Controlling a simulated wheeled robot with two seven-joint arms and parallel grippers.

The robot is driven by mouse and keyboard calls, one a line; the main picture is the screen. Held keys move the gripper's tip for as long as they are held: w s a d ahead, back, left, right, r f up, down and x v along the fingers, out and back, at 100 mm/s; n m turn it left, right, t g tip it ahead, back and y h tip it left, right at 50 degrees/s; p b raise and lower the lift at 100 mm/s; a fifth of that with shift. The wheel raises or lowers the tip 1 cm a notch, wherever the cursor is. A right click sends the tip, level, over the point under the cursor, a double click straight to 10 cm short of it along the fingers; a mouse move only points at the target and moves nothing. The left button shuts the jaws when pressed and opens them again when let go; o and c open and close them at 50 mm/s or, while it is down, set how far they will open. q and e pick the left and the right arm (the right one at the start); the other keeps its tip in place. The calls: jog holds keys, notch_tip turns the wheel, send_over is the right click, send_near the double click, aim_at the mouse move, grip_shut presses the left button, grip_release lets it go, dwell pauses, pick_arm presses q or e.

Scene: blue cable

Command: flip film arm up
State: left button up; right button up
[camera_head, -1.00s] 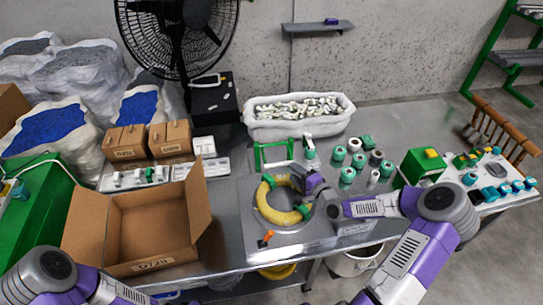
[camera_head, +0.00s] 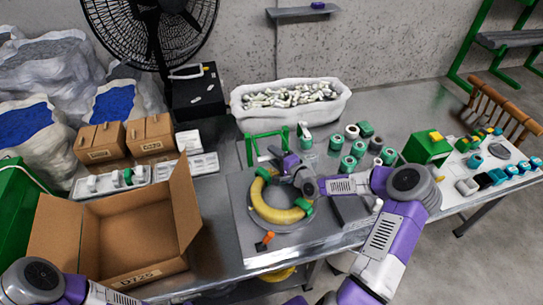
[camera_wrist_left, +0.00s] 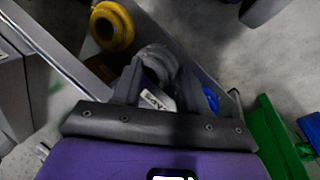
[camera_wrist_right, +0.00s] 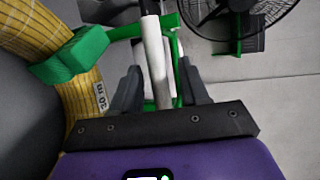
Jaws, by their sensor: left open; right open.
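The yellow cable coil (camera_head: 275,207) lies on a round plate on the bench, with green clips on it. A green frame (camera_head: 267,146) stands just behind the coil. In the right wrist view a pale rod (camera_wrist_right: 154,60) runs between the fingers, with green frame parts (camera_wrist_right: 178,70) close behind it and the yellow coil (camera_wrist_right: 80,105) at the left. My right gripper (camera_head: 290,166) is at the coil's back edge near the green frame; its fingers (camera_wrist_right: 161,88) are open on either side of the rod. My left gripper (camera_wrist_left: 160,78) is open, away from the coil.
An open cardboard box (camera_head: 120,235) stands left of the coil. A white bin (camera_head: 290,100) of small parts is behind. Several green and white spools (camera_head: 348,164) stand right of the frame, close to my right arm. An orange lever (camera_head: 265,241) is at the coil's front.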

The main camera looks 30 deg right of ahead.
jog(key=shift+x, duration=0.85)
grip_shut()
